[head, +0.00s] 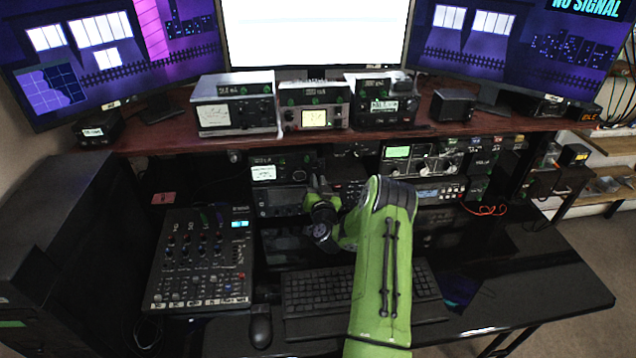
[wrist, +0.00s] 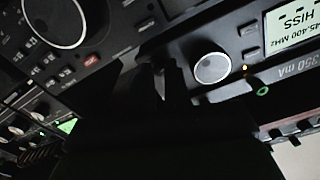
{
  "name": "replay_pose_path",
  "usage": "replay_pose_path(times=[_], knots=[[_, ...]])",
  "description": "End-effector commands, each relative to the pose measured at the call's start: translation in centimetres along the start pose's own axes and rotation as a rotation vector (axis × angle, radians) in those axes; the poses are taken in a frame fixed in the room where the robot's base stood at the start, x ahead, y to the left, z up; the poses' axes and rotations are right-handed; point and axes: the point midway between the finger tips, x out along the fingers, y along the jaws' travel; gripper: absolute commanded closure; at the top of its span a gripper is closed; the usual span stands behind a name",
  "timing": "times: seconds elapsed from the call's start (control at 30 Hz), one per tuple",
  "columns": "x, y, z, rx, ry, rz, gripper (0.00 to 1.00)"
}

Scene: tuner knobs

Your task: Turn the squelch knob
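I see no clear contact, and the darkness hides the finger gap. In the head view my gripper (head: 318,188) points at the lower row of radios, and my arm hides part of that row.
A larger dial (wrist: 55,20) is on another panel at the wrist view's upper left. In the head view a mixer (head: 202,260) lies left on the black desk, with a mouse (head: 260,325) and keyboard (head: 318,290) at the front. More radios (head: 236,104) stand on the shelf above.

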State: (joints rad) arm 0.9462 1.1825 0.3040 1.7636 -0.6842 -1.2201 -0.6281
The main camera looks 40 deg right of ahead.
Motion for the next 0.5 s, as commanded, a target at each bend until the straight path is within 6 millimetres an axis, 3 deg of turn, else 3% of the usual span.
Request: replay_pose_path(times=[0.03, 0.1, 0.33, 0.5], knots=[[-0.01, -0.01, -0.01, 0.0, 0.0, 0.0, 0.91], [-0.01, -0.01, -0.02, 0.0, 0.0, 0.0, 1.0], [-0.01, 0.02, 0.02, 0.039, 0.001, 0.0, 1.0], [-0.03, 0.06, 0.15, 0.243, 0.0, 0.0, 1.0]])
